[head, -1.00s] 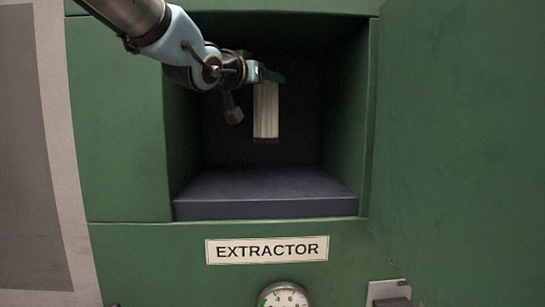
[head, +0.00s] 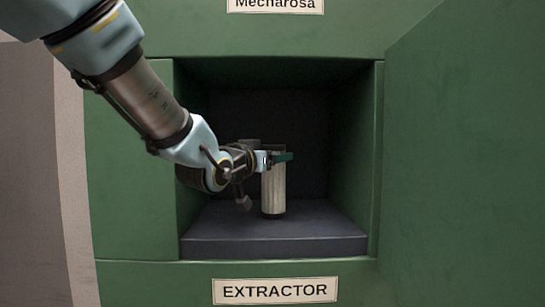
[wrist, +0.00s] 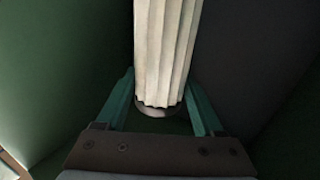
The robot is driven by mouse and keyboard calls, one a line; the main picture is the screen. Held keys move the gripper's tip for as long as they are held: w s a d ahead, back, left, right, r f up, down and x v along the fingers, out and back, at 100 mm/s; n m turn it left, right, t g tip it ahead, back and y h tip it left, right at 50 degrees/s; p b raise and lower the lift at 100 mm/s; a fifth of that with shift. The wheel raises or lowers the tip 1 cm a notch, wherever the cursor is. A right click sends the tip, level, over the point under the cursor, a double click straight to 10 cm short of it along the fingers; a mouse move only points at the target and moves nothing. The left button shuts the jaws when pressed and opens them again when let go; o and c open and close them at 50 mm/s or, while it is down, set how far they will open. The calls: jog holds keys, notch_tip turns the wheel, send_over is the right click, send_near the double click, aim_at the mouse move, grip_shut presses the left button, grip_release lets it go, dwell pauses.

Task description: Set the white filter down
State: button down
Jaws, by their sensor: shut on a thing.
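The white filter (head: 273,190) is a pale, pleated upright cylinder inside the green extractor's opening. Its lower end is at the dark grey floor (head: 290,243) of the opening; I cannot tell for sure whether it touches. My gripper (head: 280,158) is shut on the filter near its top end. In the wrist view the filter (wrist: 165,50) runs up between the two green fingers of my gripper (wrist: 163,108), with a grey end cap near the palm.
Green walls (head: 355,150) enclose the opening on both sides, and its back is dark. Bare floor lies to the right of the filter. A label reading EXTRACTOR (head: 275,290) is below the opening. A green panel (head: 460,150) stands at the right.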

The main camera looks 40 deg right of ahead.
grip_release()
jog(key=b+v, duration=0.3)
jog(key=v, duration=0.9)
jog(key=shift+b, duration=0.4)
